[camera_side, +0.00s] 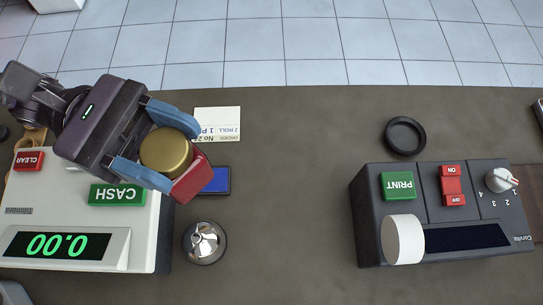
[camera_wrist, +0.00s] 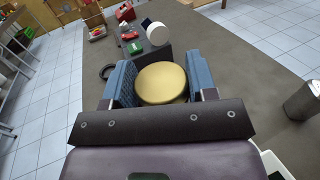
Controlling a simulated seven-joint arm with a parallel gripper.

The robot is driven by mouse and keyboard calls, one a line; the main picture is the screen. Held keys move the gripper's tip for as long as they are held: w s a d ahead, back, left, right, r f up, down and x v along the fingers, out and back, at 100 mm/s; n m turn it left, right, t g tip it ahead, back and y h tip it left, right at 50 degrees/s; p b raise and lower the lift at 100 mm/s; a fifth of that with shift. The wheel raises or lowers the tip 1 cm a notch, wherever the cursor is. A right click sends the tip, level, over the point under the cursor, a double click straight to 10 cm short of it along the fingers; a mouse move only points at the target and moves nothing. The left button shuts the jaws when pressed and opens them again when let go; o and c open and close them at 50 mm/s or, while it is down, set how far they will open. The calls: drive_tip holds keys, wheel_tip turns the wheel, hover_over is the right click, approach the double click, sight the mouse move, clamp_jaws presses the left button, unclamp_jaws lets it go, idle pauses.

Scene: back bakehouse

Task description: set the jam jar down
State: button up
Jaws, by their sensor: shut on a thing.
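The jam jar has a gold lid (camera_side: 166,152) and a red body (camera_side: 194,177). In the side view it is between the two blue fingers of my gripper (camera_side: 183,158), which is shut on it. The fingers press on opposite sides near the lid, and the jar's lower part shows beyond them at the lower right. In the wrist view the lid (camera_wrist: 161,83) fills the space between the fingers and hides the body. The jar overlaps the edge of a blue pad (camera_side: 216,181) in the picture. Its height above the counter is hard to tell.
A cash register (camera_side: 145,240) stands under and left of my gripper. A black ring (camera_side: 405,135) and a dark printer (camera_side: 440,215) are at right. The middle of the counter (camera_side: 295,180) is bare.

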wheel_tip(320, 180, down, 2)
drive_tip(key=shift+f, duration=0.1)
drive_tip(key=shift+w+d+f, duration=0.1)
drive_tip(key=shift+d+f, duration=0.05)
drive_tip(key=shift+f, duration=0.2)
drive_tip(key=shift+w+d+f, duration=1.25)
drive_tip(key=shift+d+f, duration=0.7)
drive_tip(key=shift+f, duration=0.2)
drive_tip(key=shift+w+d+f, duration=1.2)
drive_tip(key=shift+d+f, duration=0.7)
drive_tip(key=shift+f, duration=0.25)
drive_tip(key=shift+w+d+f, duration=1.25)
drive_tip(key=shift+d+f, duration=0.7)
drive_tip(key=shift+f, duration=0.2)
drive_tip(key=shift+f, duration=0.15)
drive_tip(key=o, duration=1)
drive_tip(key=shift+f, duration=0.1)
drive_tip(key=shift+o, duration=0.2)
